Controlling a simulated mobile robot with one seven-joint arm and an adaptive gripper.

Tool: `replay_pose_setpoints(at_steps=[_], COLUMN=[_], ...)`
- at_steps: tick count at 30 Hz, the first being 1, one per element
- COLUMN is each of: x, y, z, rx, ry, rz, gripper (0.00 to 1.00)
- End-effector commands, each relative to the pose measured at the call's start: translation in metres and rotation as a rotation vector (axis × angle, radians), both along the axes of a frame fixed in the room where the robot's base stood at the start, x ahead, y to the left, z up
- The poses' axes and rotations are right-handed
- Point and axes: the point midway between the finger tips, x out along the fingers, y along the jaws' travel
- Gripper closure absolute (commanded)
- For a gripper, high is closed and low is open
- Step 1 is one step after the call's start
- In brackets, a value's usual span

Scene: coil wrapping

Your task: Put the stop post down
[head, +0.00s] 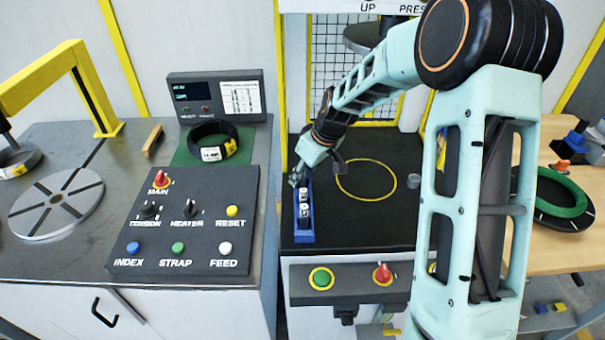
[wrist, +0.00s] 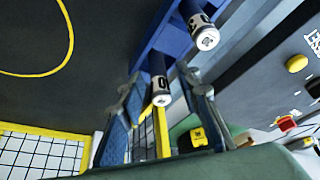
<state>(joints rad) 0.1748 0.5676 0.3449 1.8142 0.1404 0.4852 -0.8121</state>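The blue rack (head: 304,237) stands at the left side of the black press table, with dark posts with white labelled ends in it. In the wrist view, one stop post (wrist: 159,88) sits between my fingers, its far end at the blue rack (wrist: 172,38). A second post (wrist: 202,30) stands beside it, outside the fingers. My gripper (head: 300,178) is at the rack's far end; in the wrist view its two fingers (wrist: 162,92) are apart, with a gap seen on both sides of the post. Whether the post is fully seated is hard to tell.
A yellow ring (head: 366,180) is marked on the black table, with a small grey cylinder (head: 414,181) to its right. The control panel (head: 185,222) and a black coil (head: 213,141) are on the left bench. A green ring (head: 562,194) lies at right.

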Motion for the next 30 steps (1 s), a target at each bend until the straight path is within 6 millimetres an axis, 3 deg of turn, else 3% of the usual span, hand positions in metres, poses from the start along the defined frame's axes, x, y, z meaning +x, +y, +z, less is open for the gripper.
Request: replay_pose_setpoints(at_steps=[11, 24, 30], x=[0.0, -0.022, -0.03], y=[-0.001, -0.024, -0.031], z=[0.007, 0.084, 0.108], rx=[-0.001, -0.001, -0.001], ry=[-0.002, -0.005, -0.004], rz=[-0.001, -0.003, 0.0], gripper=[0.69, 0.69, 0.69])
